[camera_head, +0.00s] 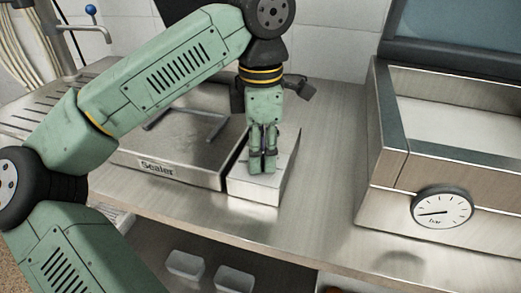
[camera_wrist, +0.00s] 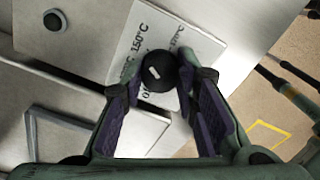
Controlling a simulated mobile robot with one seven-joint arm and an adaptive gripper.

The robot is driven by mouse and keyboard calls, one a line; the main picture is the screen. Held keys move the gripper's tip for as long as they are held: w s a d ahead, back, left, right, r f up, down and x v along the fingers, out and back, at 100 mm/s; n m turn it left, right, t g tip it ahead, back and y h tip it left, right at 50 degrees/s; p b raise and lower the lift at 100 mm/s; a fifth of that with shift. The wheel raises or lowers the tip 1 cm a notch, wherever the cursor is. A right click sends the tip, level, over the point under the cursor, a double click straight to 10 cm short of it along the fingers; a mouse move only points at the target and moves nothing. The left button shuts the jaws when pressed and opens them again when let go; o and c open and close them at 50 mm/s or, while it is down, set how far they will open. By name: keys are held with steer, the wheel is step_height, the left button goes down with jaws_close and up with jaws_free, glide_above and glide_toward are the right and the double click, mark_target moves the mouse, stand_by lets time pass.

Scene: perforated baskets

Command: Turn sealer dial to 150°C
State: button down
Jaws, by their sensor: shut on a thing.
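The sealer (camera_head: 170,165) is a low metal unit with a "Sealer" label on its front, left of centre in the head view. A pale metal control box (camera_head: 285,170) adjoins its right side. My gripper (camera_head: 262,160) points down at this box and hides the dial there. In the wrist view the dial (camera_wrist: 155,72) is a round black knob with a short white mark, between my two fingers. My gripper is shut on it. A white label (camera_wrist: 141,40) beside it reads "150°C"; other markings are partly covered. I cannot tell which marking the white mark points at.
A large metal machine with a round bar gauge (camera_head: 441,208) stands at the right. The metal counter (camera_head: 325,200) between it and the control box is clear. Two white bins (camera_head: 234,278) sit on a shelf below. The wrist view shows another black round knob (camera_wrist: 55,21).

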steer(key=c, duration=1.2)
jaws_free()
steer(key=shift+c, duration=0.2)
steer(key=shift+r, duration=0.1)
step_height(320, 180, up, 12)
